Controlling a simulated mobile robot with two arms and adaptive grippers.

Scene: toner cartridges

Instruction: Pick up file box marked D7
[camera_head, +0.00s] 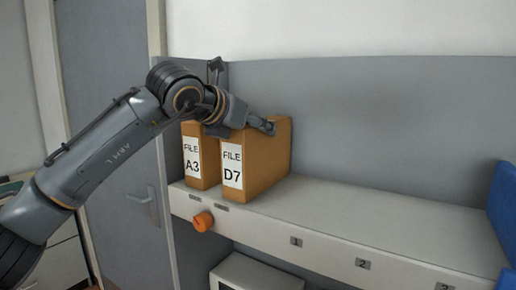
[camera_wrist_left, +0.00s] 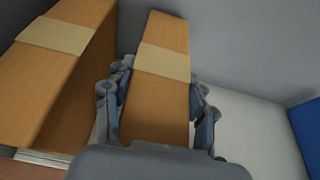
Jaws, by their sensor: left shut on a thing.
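The orange-brown file box marked D7 (camera_head: 266,160) stands upright on the shelf, its label facing front. My left gripper (camera_head: 250,121) reaches over it from above and is shut on its upper part. In the left wrist view, the D7 box (camera_wrist_left: 163,35) with a pale tape band lies between my two fingers (camera_wrist_left: 158,103), one on each side. The file box marked A3 (camera_head: 208,160) stands just left of D7; in the left wrist view the A3 box (camera_wrist_left: 65,65) is outside the fingers. My right gripper is in neither view.
The light shelf (camera_head: 350,210) has bare room to the right of D7, with number plates 1, 2 and 3 along its front. A grey panel (camera_head: 390,120) rises behind. A blue object (camera_head: 504,200) stands at the far right. An orange knob (camera_head: 203,221) sticks out below the boxes.

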